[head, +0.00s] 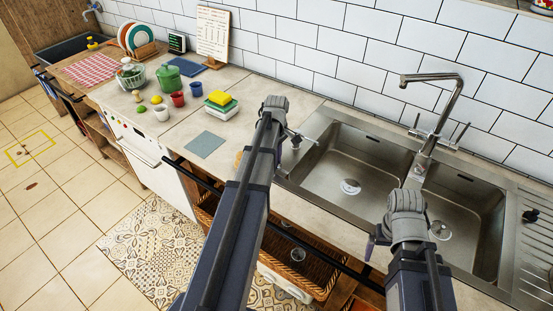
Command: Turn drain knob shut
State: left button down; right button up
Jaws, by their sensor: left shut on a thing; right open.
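The double steel sink (352,135) is set in the counter on the right. A small dark drain knob (297,142) shows at the left rim of its left basin. My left gripper (292,136) is at this knob and shut on it; the wrist and arm hide part of the contact. My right gripper (373,241) is open over the front edge of the counter, below the basins. Its fingers are mostly hidden by its wrist, and it appears empty.
A tall tap (442,105) rises behind the basins. Another black knob (531,215) sits on the drainboard at right. A sponge stack (220,102), cups and a green pot (170,78) stand left on the counter. A wicker basket (300,262) is below.

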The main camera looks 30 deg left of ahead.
pick_arm(q)
jog(key=shift+n, duration=0.3)
jog(key=c, duration=0.9)
grip_release()
notch_tip(320, 180, up, 8)
jog(key=p, duration=0.8)
pick_arm(e)
notch_tip(320, 180, up, 8)
pick_arm(q)
jog(key=shift+f, duration=0.1)
pick_arm(e)
jog(key=shift+f, duration=0.15)
